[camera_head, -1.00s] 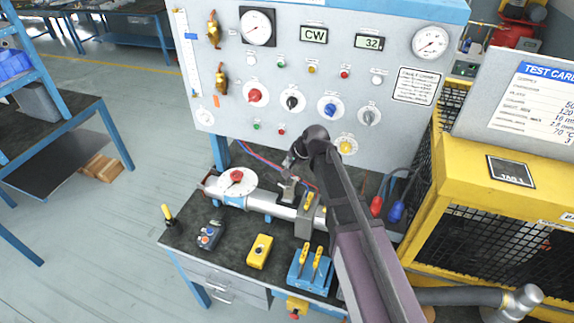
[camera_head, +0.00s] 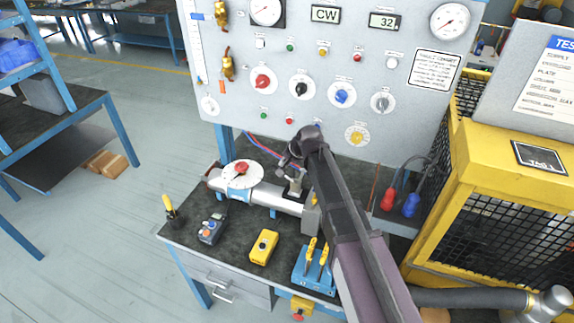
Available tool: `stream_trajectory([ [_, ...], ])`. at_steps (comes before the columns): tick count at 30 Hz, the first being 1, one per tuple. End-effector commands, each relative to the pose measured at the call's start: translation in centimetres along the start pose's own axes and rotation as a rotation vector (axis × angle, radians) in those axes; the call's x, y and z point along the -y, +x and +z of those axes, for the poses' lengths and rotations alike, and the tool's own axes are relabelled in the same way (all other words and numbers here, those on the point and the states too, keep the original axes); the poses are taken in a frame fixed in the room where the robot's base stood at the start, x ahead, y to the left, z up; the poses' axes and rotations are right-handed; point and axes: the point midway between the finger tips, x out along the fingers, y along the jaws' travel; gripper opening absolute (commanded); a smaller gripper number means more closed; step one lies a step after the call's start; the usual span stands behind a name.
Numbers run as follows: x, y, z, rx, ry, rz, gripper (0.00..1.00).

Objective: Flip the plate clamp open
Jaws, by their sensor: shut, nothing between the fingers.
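The grey pipe (camera_head: 284,197) lies across the bench below the panel. A metal fitting (camera_head: 294,187) stands on it. A grey block (camera_head: 310,219) on the pipe's right part is largely covered by my arm. I cannot tell which of these is the plate clamp, nor whether it is open. My gripper (camera_head: 291,167) is shut and empty, just above the metal fitting. Its fingertips are small and dark, so contact cannot be told. A blue rack (camera_head: 316,283) holding yellow-handled plates (camera_head: 318,253) stands at the front right.
The panel with dials and knobs (camera_head: 262,80) rises behind the pipe. A round white dial with a red knob (camera_head: 242,173) sits at the pipe's left. A yellow box (camera_head: 264,247) and a grey control box (camera_head: 212,229) lie in front. A yellow cage (camera_head: 480,215) stands at right.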

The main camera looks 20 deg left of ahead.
Motion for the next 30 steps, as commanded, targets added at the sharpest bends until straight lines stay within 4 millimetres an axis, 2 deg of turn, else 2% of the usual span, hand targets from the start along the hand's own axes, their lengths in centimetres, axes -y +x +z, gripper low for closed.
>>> stream_trajectory([
  [1,-0.1,0.9,0.0,0.0,0.0,0.0,0.0],
  [3,-0.1,1.5,0.0,0.0,0.0,0.0,0.0],
  [12,-0.1,3.2,0.0,0.0,0.001,0.0,0.0],
  [30,-0.1,3.4,-0.1,0.0,0.001,0.004,0.0],
])
